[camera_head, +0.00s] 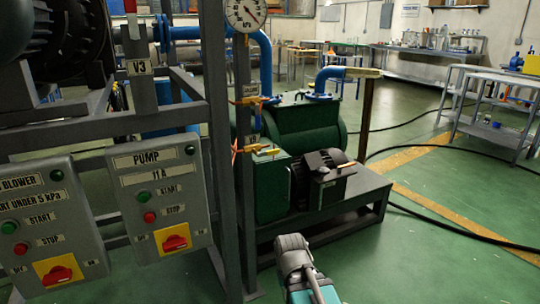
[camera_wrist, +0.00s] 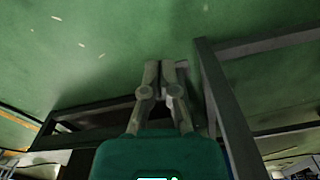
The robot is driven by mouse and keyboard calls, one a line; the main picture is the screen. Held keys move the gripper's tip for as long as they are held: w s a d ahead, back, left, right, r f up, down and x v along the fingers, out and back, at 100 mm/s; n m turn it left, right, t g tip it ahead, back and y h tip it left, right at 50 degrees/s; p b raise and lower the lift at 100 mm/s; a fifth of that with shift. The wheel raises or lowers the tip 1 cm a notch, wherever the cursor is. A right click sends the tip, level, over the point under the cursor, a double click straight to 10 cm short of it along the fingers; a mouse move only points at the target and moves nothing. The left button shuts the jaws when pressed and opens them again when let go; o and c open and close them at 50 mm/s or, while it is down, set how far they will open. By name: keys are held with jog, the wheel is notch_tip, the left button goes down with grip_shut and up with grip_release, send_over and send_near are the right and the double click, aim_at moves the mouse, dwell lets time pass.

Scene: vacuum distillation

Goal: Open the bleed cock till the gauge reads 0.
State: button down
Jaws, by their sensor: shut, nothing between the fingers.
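The round white gauge (camera_head: 246,12) marked kPa is cut off by the top edge of the head view; its needle reading is too small to tell. Below it on the upright, a small fitting with an orange-yellow handle (camera_head: 250,100) sits beside a tag, and red and yellow handles (camera_head: 248,150) show lower. I cannot tell for sure which is the bleed cock. My gripper (camera_head: 291,240) is low in front of the pump frame, apart from these fittings. In the wrist view my gripper (camera_wrist: 166,66) is shut and empty, with green floor beyond it.
A green pump (camera_head: 310,125) stands on a grey steel frame (camera_head: 375,187). The PUMP box (camera_head: 160,195) and BLOWER box (camera_head: 48,225) are at left. Black hoses (camera_head: 450,228) cross the floor at right. Green floor at front right is mostly clear.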

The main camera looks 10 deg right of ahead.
dwell(0.3)
jog(key=c, duration=1)
grip_release()
jog(key=shift+r, duration=0.1)
jog(key=o, duration=0.4)
jog(key=shift+r+p, duration=0.6)
jog(key=shift+p, duration=0.15)
jog(key=shift+o, duration=0.2)
notch_tip(320, 180, up, 9)
jog(key=p, duration=0.9)
jog(key=shift+r, duration=0.2)
